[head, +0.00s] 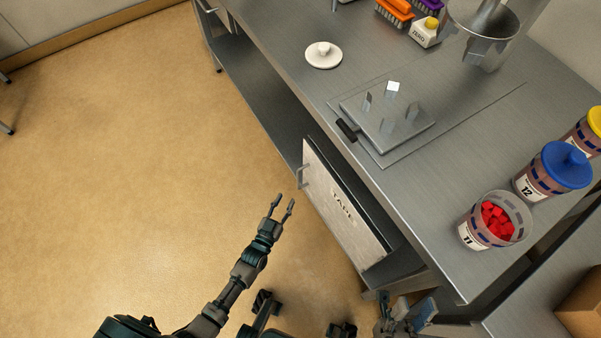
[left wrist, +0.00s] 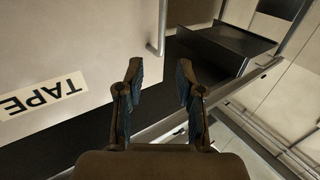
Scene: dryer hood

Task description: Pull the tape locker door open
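The tape locker door (head: 326,198) is a pale panel under the steel counter, with a TAPE label (head: 343,207). A dark gap shows behind its top edge, so it looks ajar. Its bar handle (head: 301,178) is on the door's far edge. My left gripper (head: 284,200) is open and empty, in front of the door and short of the handle. In the left wrist view the handle (left wrist: 158,28) lies ahead, between the lines of the open fingers (left wrist: 160,68), not touched. My right gripper (head: 406,304) is low near the counter's front corner, fingers apart, partly cut off by the frame.
An open shelf (head: 255,100) lies beyond the door.

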